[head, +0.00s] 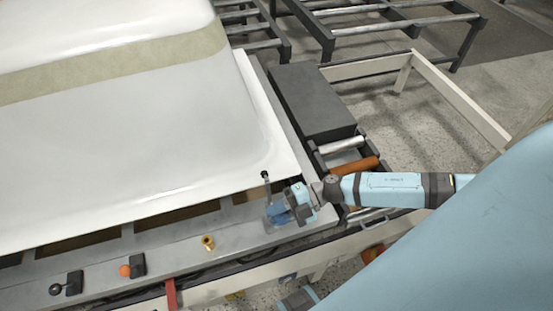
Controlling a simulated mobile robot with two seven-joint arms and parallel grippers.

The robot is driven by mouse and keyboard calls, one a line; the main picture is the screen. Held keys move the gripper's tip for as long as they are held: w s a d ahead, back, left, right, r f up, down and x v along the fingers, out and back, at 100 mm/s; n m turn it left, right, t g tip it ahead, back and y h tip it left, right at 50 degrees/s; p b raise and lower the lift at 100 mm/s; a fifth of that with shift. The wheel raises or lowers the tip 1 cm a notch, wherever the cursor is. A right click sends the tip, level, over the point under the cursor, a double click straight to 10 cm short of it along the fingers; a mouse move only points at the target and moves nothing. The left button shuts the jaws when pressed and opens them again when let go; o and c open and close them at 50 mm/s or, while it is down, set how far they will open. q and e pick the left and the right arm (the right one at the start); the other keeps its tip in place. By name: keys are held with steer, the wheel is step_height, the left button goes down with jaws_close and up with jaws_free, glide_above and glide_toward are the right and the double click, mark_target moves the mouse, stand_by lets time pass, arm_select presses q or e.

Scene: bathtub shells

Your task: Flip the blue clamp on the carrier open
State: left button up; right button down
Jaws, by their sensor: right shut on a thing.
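The blue clamp (279,214) sits on the front rail of the grey carrier (185,240), near its right corner. A thin dark-tipped rod stands up beside it, at the edge of the white shell (150,150). My right arm reaches in from the right, and my right gripper (290,208) is at the clamp, shut on part of it. The fingertips and the gripped part are small and partly hidden by the gripper itself. My left gripper is not in view.
A brass fitting (208,242), an orange knob (125,270) and a black knob (56,289) stand along the front rail. A dark grey block (311,103) and rollers (342,145) lie right of the shell. Empty metal frames (400,25) stand behind.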

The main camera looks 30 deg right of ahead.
steer(key=shift+f, duration=0.1)
steer(key=c, duration=1.1)
jaws_free()
steer(key=shift+o, duration=0.4)
steer(key=shift+d, duration=0.1)
steer(key=v, duration=1.3)
steer(key=shift+d, duration=0.3)
steer(key=shift+s, duration=0.1)
